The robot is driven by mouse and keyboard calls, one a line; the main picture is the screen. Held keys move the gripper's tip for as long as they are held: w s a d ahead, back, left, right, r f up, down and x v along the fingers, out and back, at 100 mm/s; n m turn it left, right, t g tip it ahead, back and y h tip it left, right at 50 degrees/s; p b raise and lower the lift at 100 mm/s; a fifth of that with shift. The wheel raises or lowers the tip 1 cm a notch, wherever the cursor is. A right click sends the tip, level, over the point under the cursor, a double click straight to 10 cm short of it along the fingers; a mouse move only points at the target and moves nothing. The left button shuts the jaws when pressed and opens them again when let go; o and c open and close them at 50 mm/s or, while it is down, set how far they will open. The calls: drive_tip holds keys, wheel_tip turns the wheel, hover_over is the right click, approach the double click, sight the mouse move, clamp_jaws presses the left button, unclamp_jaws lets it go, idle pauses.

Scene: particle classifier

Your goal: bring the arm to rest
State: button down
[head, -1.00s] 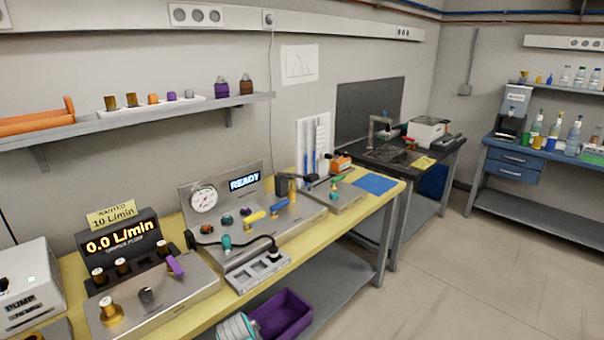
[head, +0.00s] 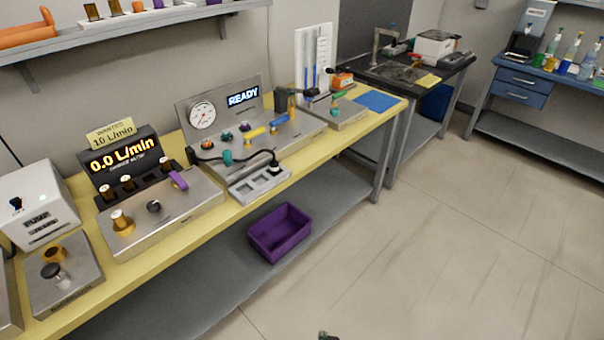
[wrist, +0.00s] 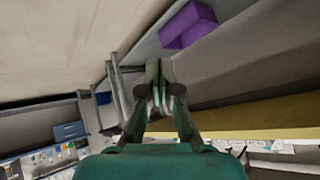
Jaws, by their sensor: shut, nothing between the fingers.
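My gripper (wrist: 158,92) shows in the middle of the wrist view, its green and dark fingers together with nothing between them. It hangs in free air, apart from the bench and the purple bin. In the head view only a small dark tip, possibly part of my arm, shows at the bottom edge; the rest of the arm is out of that view.
A yellow-topped bench (head: 215,215) carries instrument panels, a gauge, a READY display and a pump box (head: 35,205). A purple bin (head: 280,232) stands on its lower shelf (head: 215,290) and also shows in the wrist view (wrist: 188,24). The floor (head: 440,250) at the right is clear.

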drive_tip(key=s+d+r+t, duration=0.1)
drive_tip(key=s+d+r, duration=0.2)
drive_tip(key=s, duration=0.3)
drive_tip(key=s+d+r+n+t, duration=0.1)
drive_tip(key=s+d+r, duration=0.2)
drive_tip(key=s, duration=0.4)
drive_tip(key=s+d+r+t, duration=0.1)
drive_tip(key=s+d+r, duration=0.2)
drive_tip(key=s, duration=0.3)
drive_tip(key=s+d+r+t, duration=0.1)
drive_tip(key=s+r, duration=0.6)
drive_tip(key=r, duration=0.4)
drive_tip(key=s+d+r+n+t+h, duration=0.1)
drive_tip(key=s+d+r+t, duration=0.1)
drive_tip(key=s+r, duration=0.4)
wheel_tip(320, 180, up, 5)
drive_tip(key=shift+s+h, duration=0.3)
drive_tip(key=shift+s, duration=0.1)
idle(0.9)
